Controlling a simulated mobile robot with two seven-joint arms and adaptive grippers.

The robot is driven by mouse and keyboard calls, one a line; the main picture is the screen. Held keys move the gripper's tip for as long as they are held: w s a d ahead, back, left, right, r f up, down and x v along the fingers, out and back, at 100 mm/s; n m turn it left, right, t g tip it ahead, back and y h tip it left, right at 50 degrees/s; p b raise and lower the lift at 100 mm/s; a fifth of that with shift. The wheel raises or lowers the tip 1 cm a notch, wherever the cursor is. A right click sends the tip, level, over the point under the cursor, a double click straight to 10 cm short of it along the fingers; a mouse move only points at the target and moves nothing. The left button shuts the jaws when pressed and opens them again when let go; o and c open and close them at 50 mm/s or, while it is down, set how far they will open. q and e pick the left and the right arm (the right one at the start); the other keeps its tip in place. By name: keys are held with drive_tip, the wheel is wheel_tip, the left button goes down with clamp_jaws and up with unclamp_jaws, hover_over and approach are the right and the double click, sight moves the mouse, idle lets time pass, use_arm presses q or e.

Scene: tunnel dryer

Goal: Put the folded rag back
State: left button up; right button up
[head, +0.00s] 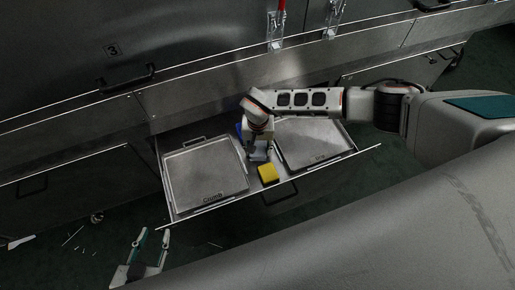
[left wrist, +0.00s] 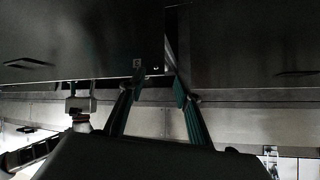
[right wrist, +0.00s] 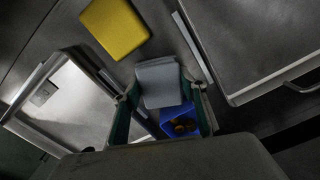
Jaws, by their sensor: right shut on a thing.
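The folded rag (right wrist: 160,82) is a small grey pad in the right wrist view. My right gripper (right wrist: 164,88) is shut on it, with a finger on each side. In the head view my right gripper (head: 258,154) is low over the open drawer (head: 250,200), between its two metal trays. The rag is largely hidden there. Whether it touches the drawer floor, I cannot tell. A yellow block like a sponge (head: 268,173) lies just in front of the gripper. My left gripper (head: 151,246) is open and empty, outside the drawer at the lower left.
A tray marked "Crumb" (head: 207,172) fills the drawer's left side. Another tray (head: 310,142) fills the right side. A blue bin (right wrist: 180,121) with brown pieces is beside the rag. The dryer wall (head: 200,95) stands behind. White scraps lie on the floor.

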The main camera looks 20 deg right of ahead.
drive_tip(key=shift+f, duration=0.15)
drive_tip(key=o, duration=1.1)
drive_tip(key=shift+c, duration=0.2)
